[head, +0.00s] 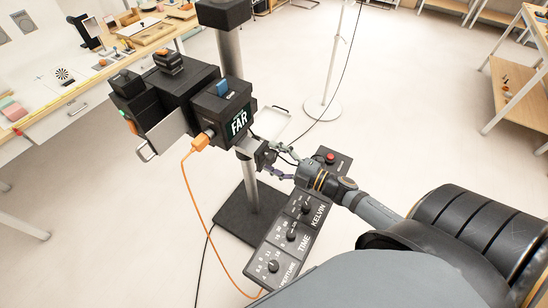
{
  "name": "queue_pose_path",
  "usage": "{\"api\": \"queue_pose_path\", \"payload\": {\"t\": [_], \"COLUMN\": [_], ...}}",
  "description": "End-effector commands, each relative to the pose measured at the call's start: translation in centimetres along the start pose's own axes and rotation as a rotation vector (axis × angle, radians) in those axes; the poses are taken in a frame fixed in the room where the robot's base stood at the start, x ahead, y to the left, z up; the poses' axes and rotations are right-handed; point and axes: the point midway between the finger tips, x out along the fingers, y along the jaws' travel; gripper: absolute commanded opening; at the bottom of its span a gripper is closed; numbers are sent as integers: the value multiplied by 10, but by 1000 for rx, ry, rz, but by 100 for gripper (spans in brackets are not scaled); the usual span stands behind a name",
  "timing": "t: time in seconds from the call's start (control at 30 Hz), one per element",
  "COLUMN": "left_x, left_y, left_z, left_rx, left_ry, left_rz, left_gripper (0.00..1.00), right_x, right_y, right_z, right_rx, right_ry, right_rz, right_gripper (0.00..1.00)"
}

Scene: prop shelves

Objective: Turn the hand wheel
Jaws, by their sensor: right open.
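I cannot clearly make out the hand wheel. A small dark fitting (264,155) sits on the silver part of the post (247,165), just below the black box marked FAR (223,108); I cannot tell if it is the wheel. My right gripper (277,161) comes in from the right at this fitting. Its greenish and purple fingers are spread apart, one above the other. I cannot tell whether they touch the fitting. Nothing is seen held. My left gripper is out of view.
A panel with knobs marked APERTURE, TIME and KELVIN (290,236) lies below my right gripper, with a red button (330,157) behind. An orange cable (197,205) hangs from the box. A cluttered bench (60,95) stands left, shelves (520,100) right.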

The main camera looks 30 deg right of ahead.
Motion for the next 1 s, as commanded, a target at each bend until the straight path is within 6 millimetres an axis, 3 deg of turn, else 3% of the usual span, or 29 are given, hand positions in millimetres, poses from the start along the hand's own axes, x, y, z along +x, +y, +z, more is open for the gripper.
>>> {"api": "queue_pose_path", "payload": {"t": [0.23, 0.37, 1.0], "left_x": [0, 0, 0], "left_y": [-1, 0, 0], "left_z": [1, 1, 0], "left_rx": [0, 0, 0], "left_ry": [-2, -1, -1], "left_rz": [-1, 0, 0], "left_gripper": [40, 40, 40], "right_x": [-2, -13, -108], "right_y": [0, 0, -2], "right_z": [0, -1, -1], "right_rx": [0, 0, 0], "right_ry": [2, 4, 7], "right_rz": [0, -3, -9], "right_gripper": [70, 70, 70]}}
